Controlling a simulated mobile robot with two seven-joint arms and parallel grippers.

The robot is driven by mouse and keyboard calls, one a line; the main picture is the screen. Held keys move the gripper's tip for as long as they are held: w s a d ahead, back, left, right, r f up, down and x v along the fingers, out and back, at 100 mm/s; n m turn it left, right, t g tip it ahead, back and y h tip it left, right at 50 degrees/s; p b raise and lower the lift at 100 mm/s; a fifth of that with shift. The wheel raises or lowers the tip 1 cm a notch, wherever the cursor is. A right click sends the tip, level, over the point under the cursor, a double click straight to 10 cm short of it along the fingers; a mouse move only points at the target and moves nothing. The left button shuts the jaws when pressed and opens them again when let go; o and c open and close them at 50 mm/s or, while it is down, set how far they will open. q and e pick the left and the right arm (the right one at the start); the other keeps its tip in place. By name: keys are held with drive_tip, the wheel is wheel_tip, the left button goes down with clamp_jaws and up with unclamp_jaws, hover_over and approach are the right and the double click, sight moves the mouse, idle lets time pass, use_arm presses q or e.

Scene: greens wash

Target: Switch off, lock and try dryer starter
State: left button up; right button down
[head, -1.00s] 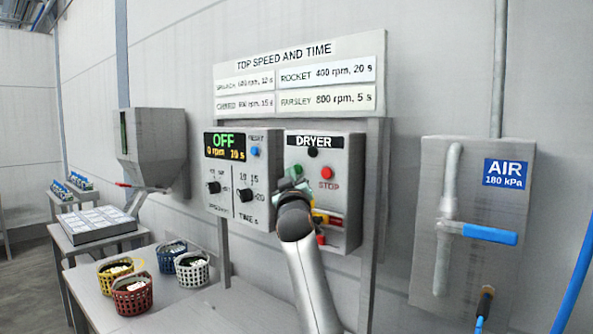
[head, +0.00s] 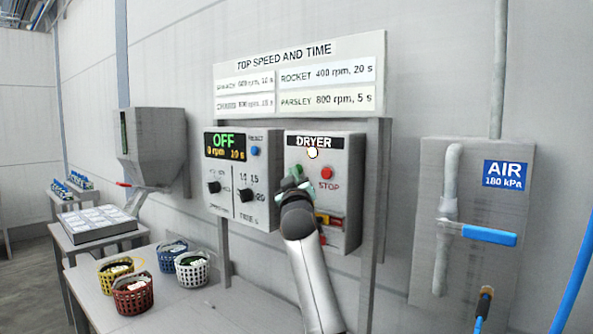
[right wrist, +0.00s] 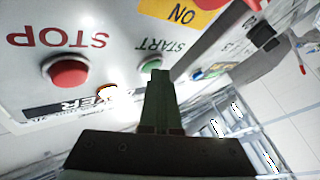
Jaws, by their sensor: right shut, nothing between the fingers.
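The dryer starter (head: 345,165) is a grey box on a stand. Its lamp (head: 312,152) under the DRYER label glows white and also shows bright in the right wrist view (right wrist: 107,92). The red STOP button (head: 326,173) is uncovered. My right gripper (head: 293,180) is shut and empty, its tips at the green START button (right wrist: 150,64); the tips partly cover it, and I cannot tell how far it is pressed. A red and yellow switch (head: 330,219) sits low on the box, partly hidden by my right arm. The yellow ON plate (right wrist: 181,11) shows in the wrist view. My left gripper is out of view.
A control panel (head: 237,180) reading OFF stands left of the starter. An air valve box (head: 468,270) with a blue handle is on the right. Several baskets (head: 133,294) stand on the table at lower left. A speed sign (head: 300,75) hangs above.

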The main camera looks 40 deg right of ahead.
idle(0.3)
drive_tip(key=shift+a, duration=0.85)
drive_tip(key=shift+f, duration=0.1)
drive_tip(key=shift+s+a+b, duration=0.15)
drive_tip(key=shift+a+b, duration=0.1)
drive_tip(key=shift+a, duration=1)
drive_tip(key=shift+s+a+b, duration=0.1)
drive_tip(key=shift+a+b, duration=0.1)
drive_tip(key=shift+a, duration=1.05)
